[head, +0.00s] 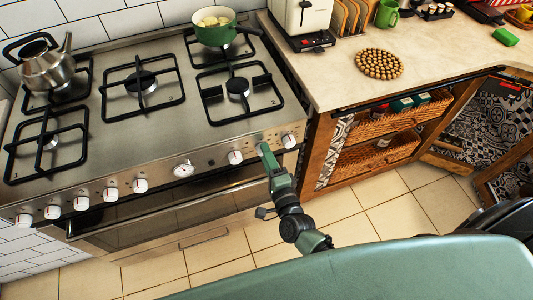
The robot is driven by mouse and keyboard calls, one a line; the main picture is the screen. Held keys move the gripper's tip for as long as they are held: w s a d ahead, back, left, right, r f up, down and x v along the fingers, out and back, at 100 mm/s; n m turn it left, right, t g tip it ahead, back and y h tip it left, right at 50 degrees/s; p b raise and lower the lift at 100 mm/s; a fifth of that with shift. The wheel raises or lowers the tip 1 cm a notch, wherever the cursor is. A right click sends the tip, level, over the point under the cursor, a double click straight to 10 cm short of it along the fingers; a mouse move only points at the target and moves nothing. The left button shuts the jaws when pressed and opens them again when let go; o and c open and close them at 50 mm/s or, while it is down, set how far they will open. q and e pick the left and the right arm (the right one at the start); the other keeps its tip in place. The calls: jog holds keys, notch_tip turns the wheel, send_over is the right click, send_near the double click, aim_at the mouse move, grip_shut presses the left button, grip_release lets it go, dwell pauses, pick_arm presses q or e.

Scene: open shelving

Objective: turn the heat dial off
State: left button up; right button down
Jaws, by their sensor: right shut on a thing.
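The stove (160,150) has a front panel with a row of white dials, several of them left of a round clock (183,170). Right of the clock, one dial (235,157) shows just left of my right gripper and another dial (289,140) just right of it. My right gripper (264,150) is at the panel between these two, shut on a dial that its green fingers mostly hide. I cannot tell how that dial is turned. My left gripper is not in view.
A green pot (214,30) with food stands on the back right burner, and a steel kettle (46,70) on the back left. A counter (340,75) with a toaster (302,20) and a beaded trivet (379,64) adjoins the stove. The tiled floor in front is clear.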

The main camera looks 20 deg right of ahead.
jog(key=n+p, duration=0.3)
jog(key=n, duration=0.9)
jog(key=shift+s+a, duration=0.1)
dwell(0.4)
jog(key=c, duration=1)
grip_release()
jog(key=shift+o, duration=0.2)
jog(key=s, duration=0.7)
jog(key=shift+s+b, duration=0.3)
jog(key=shift+s, duration=0.1)
